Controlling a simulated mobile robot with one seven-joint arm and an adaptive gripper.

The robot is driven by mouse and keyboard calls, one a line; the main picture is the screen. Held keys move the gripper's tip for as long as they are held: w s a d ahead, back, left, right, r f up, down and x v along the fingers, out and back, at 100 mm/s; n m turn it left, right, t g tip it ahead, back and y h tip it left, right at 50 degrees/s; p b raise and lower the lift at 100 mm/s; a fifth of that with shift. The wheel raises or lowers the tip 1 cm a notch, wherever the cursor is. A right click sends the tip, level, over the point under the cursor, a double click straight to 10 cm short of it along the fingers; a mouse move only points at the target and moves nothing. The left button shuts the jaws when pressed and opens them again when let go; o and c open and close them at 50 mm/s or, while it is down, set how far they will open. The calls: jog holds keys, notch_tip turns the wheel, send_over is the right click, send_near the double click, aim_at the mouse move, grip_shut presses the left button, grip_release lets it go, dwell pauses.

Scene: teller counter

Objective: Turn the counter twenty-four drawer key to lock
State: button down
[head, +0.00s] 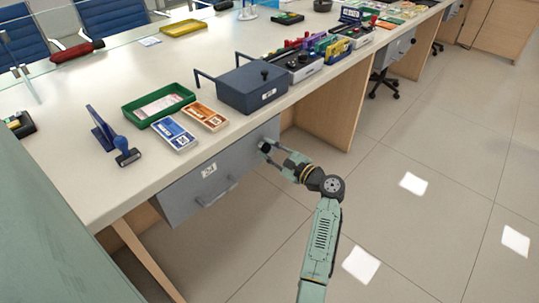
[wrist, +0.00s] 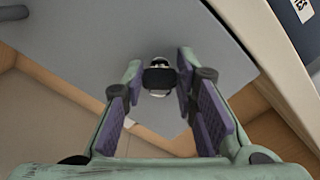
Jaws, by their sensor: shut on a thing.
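The grey drawer (head: 238,165) under the counter carries a "24" label (head: 209,170) and a bar handle (head: 217,193). It looks closed. Its front fills much of the wrist view (wrist: 90,60). The dark key head (wrist: 160,79) sits in a round metal lock between my fingertips in the wrist view. My gripper (head: 272,152) is at the drawer front's upper right, shut on the key; its fingers (wrist: 159,77) also show in the wrist view. In the head view the key is mostly hidden by the fingers, and I cannot tell how far it is turned.
On the counter (head: 90,178) above stand a dark blue box (head: 253,88), a green tray (head: 150,112), blue and orange card packs (head: 174,134) and a stamp (head: 124,154). A wooden panel (head: 330,110) stands right of the drawer. Tiled floor is open to the right.

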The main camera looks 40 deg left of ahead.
jog(key=n+b, duration=0.1)
jog(key=n, duration=0.1)
jog(key=n+b, duration=0.1)
jog(key=b, duration=0.1)
jog(key=n+b, duration=0.2)
jog(key=shift+f+n, duration=0.3)
jog(key=shift+f, duration=0.05)
jog(key=n+b, duration=0.3)
jog(key=shift+r+n+b, duration=0.15)
jog(key=shift+n+b, duration=0.3)
jog(key=shift+n, duration=0.15)
jog(key=shift+s, duration=0.1)
jog(key=c, duration=1.3)
grip_release()
